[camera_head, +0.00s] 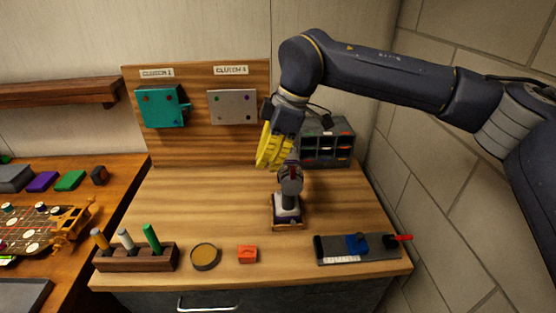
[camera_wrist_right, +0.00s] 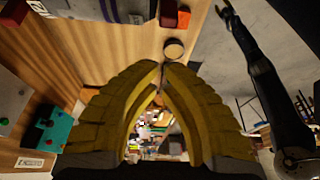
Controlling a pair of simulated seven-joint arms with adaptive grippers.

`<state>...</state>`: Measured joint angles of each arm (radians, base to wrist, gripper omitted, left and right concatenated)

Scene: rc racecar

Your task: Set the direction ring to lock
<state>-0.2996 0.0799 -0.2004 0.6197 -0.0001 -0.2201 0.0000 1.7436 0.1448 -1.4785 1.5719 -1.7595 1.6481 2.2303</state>
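An upright dark tool (camera_head: 289,186) with a red mark near its top stands in a small white-and-dark base (camera_head: 286,211) on the bench. I cannot make out a direction ring or its setting. My right gripper (camera_head: 264,166) has yellow fingers and hangs above and slightly left of the tool in the head view, apart from it as far as I can see. In the right wrist view its fingertips (camera_wrist_right: 163,66) come together with nothing visible held. A dark arm at the right of that view ends in a small gripper (camera_wrist_right: 228,10), apparently my left one; its opening is unclear.
A teal box (camera_head: 161,107) and a grey box (camera_head: 232,107) hang on the backboard. A drawer rack (camera_head: 327,142) stands behind.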

